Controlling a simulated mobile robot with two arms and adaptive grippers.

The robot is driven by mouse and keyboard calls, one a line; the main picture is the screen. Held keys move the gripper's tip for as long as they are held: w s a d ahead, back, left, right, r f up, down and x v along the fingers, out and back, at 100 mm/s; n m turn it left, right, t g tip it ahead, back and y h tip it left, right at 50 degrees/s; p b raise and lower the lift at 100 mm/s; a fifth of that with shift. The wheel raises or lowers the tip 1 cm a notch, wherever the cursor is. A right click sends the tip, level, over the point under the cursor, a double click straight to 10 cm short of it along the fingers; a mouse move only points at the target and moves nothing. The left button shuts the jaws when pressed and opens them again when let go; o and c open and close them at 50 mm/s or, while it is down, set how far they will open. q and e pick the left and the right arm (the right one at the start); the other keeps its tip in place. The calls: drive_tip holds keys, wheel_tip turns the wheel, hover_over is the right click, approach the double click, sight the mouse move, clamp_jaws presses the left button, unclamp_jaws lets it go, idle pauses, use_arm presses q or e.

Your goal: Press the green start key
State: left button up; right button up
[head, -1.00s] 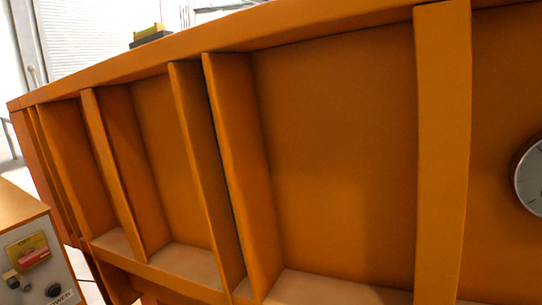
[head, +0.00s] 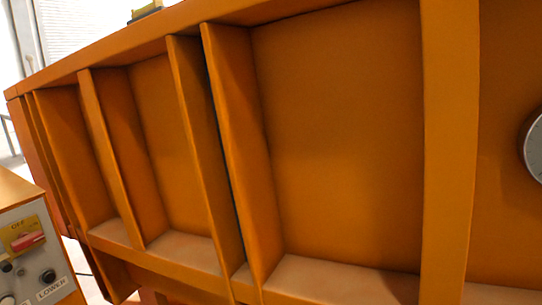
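The control box (head: 12,212) stands at the lower left of the head view, cut off by the left and bottom edges. Its pale front carries a yellow plate marked OFF with a red part (head: 27,241) on it. Below are a black knob (head: 47,276) above a label reading LOWER (head: 51,288), and other dark round controls at the left, partly cut off. I cannot make out a green start key in this view. Neither of my grippers is in view.
A large orange ribbed steel wall (head: 340,140) fills most of the view, with upright ribs and a bottom ledge. A round gauge (head: 535,150) is cut off at the right edge. A pale shuttered wall (head: 85,30) shows behind at the upper left.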

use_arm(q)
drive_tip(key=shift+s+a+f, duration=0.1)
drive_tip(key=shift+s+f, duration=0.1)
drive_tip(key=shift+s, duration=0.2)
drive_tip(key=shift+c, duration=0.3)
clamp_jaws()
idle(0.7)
